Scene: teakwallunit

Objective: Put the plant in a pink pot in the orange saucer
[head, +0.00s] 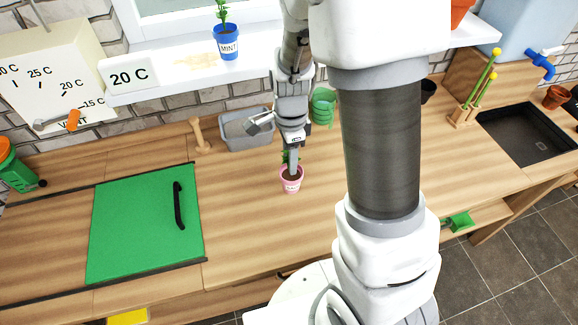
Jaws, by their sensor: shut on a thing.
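The plant in a pink pot (291,183) is upright at the middle of the wooden worktop, with dark soil and a little green foliage showing. My gripper (291,151) points down right above it and is shut on the plant. The fingers hide much of the foliage. I cannot tell whether the pot touches the worktop or hangs just above it. I cannot make out an orange saucer; my arm covers part of the worktop and shelf.
A grey tub (246,134) and a green pot stack (323,106) stand behind my gripper. A green panel with a black handle (179,205) lies left. A blue MINT pot (228,42) stands on the white sill. A black sink (528,132) is right. The worktop around the pink pot is clear.

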